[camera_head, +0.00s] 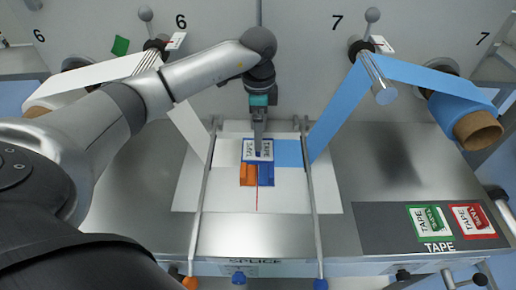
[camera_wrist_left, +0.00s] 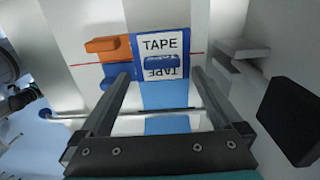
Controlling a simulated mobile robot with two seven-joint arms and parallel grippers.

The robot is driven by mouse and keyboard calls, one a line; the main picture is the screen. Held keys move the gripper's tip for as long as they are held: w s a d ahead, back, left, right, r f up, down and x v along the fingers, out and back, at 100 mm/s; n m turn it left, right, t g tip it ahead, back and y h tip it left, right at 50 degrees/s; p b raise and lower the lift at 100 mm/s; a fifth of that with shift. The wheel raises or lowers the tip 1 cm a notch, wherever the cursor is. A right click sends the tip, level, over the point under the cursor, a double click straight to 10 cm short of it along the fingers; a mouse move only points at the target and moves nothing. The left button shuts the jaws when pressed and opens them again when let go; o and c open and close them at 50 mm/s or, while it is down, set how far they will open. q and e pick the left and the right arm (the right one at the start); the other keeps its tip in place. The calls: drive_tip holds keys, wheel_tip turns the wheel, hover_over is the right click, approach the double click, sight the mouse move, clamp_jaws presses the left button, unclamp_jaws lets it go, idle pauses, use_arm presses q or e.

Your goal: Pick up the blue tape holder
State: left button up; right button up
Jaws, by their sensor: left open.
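The blue tape holder (camera_head: 268,152) lies on the splice table in the middle of the head view, with a white label reading TAPE. The left wrist view shows the holder (camera_wrist_left: 148,44) ahead of my fingers, with a raised blue grip in its middle. My left gripper (camera_head: 259,147) points down over the holder and hides part of it. In the left wrist view the gripper (camera_wrist_left: 160,76) is open, with one finger toward each side of the holder and nothing held. Whether the fingers touch it is unclear. My right gripper does not show.
An orange block (camera_head: 247,175) and a blue block lie beside the holder. Metal rails (camera_head: 312,205) flank it. White web (camera_head: 190,125) and blue web (camera_head: 330,120) slope down at the sides. Green (camera_head: 431,221) and red tape holders (camera_head: 473,219) lie on the dark TAPE area at right.

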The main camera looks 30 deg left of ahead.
sight(249, 153)
use_arm(q)
drive_tip(key=shift+a+f, duration=0.15)
drive_tip(key=shift+f, duration=2.65)
drive_tip(key=shift+c, duration=0.2)
drive_tip(key=shift+r, duration=0.1)
drive_tip(key=c, duration=1.2)
